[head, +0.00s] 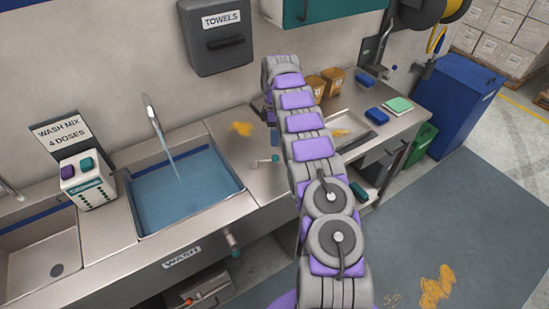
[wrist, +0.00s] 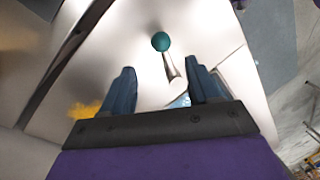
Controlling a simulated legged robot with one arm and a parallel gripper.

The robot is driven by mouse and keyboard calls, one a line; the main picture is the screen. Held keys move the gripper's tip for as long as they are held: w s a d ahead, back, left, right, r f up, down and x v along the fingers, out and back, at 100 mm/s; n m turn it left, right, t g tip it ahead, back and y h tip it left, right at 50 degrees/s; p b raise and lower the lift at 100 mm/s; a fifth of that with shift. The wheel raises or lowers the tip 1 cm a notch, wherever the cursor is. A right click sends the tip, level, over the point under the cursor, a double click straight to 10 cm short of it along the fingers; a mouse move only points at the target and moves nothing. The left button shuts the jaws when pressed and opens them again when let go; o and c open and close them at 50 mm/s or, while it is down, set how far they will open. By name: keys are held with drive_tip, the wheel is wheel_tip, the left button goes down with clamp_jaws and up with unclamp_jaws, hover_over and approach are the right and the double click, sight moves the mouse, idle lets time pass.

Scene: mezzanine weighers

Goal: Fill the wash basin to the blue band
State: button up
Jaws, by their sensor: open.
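The wash basin (head: 133,207) holds blue water (head: 190,195), and a stream runs into it from the curved spout (head: 150,112). A dark blue band (head: 150,170) shows along the basin's back wall above the water; the exact gap is too small to judge. A metal lever (head: 262,161) with a teal knob (head: 275,158) stands on the counter right of the basin. My gripper (head: 273,138) hangs just above it. In the wrist view, my gripper (wrist: 162,88) is open and empty, with the teal knob (wrist: 160,41) beyond the fingertips and apart from them.
A dose dispenser (head: 87,182) stands left of the basin beside a sign reading four doses. Another valve with a teal knob (head: 236,253) is on the counter front. Orange powder (head: 241,129) lies on the counter behind the lever. Amber tubs (head: 315,88) stand at the right.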

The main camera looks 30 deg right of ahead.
sight(275, 155)
drive_tip(key=f, duration=0.3)
drive_tip(key=s+f, duration=0.1)
drive_tip(key=f, duration=0.2)
drive_tip(key=a+f+b, duration=0.1)
drive_tip(key=f, duration=0.2)
drive_tip(key=shift+s, duration=0.25)
clamp_jaws()
idle(0.4)
